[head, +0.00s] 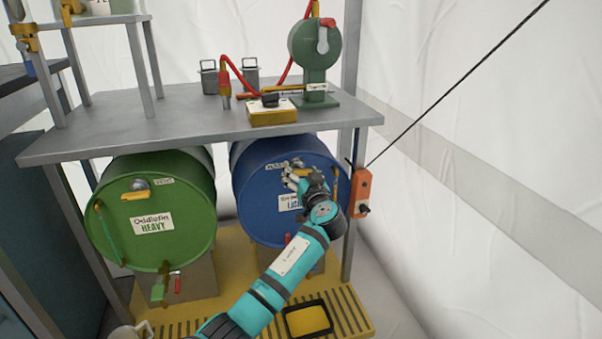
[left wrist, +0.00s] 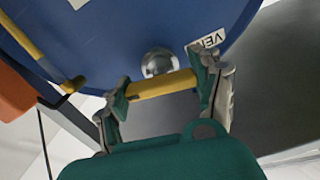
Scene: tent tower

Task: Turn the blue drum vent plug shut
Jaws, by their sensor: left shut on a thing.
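The blue drum (head: 255,180) lies on its side under the grey bench, its round face toward me. Its vent plug shows in the left wrist view as a silver boss (left wrist: 160,62) with a yellow bar handle (left wrist: 160,86), beside a label reading "VEN". My left gripper (head: 296,176) is at the upper part of the drum face. In the left wrist view its fingers (left wrist: 163,92) are shut on the yellow handle, one at each end. In the head view the gripper hides most of the plug. My right gripper is not in view.
A green drum (head: 150,235) labelled "Oddlefin HEAVY" stands left. The bench (head: 170,125) overhangs both drums and carries a green device (head: 315,60). An orange box (head: 362,190) hangs on the right post. A yellow-black tray (head: 308,320) lies below.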

